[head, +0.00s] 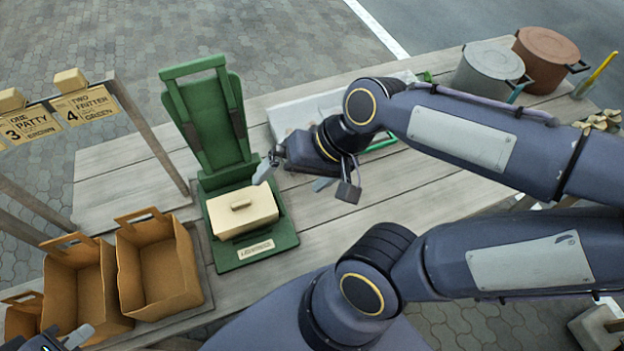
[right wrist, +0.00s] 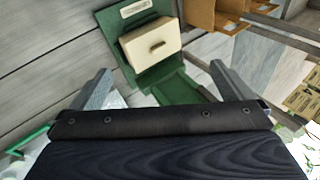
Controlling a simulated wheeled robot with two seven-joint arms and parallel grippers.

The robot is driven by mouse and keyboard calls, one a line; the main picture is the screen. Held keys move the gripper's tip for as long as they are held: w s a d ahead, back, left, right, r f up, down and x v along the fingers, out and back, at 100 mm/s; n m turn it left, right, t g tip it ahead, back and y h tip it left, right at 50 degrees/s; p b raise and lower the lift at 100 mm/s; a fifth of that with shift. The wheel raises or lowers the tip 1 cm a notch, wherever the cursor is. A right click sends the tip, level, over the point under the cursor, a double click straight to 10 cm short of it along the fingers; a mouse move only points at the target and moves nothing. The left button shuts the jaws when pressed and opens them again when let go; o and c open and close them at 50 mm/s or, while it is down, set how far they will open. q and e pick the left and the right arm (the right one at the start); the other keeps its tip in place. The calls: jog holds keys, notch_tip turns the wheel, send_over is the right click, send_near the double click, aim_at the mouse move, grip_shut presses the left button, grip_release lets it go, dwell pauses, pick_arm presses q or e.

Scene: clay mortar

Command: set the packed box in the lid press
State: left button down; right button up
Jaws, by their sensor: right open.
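The packed box (head: 243,212), cream with a lid and a small handle, sits flat on the base of the green lid press (head: 284,238). The press's tall green arm stands raised behind it. The box and press also show in the right wrist view, the box (right wrist: 150,46) on the green base (right wrist: 115,22). My right gripper (head: 305,182) is open and empty, up and to the right of the box and apart from it; its two fingers are spread in the right wrist view (right wrist: 163,85). My left gripper (head: 72,338) is partly cut off at the bottom left corner.
Brown open bags (head: 158,262) stand left of the press. A wooden rack with order cards (head: 85,110) is at the left. A pale tray (head: 290,118) lies behind my right gripper. A grey pot (head: 487,70) and a brown pot (head: 548,58) stand at the back right.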

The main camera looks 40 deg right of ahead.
jog(key=s+n, duration=0.1)
jog(key=s+d+n+t+h, duration=0.1)
jog(key=s+n, duration=0.1)
jog(key=shift+d+r+n+t, duration=0.2)
jog(key=shift+n+t, duration=0.1)
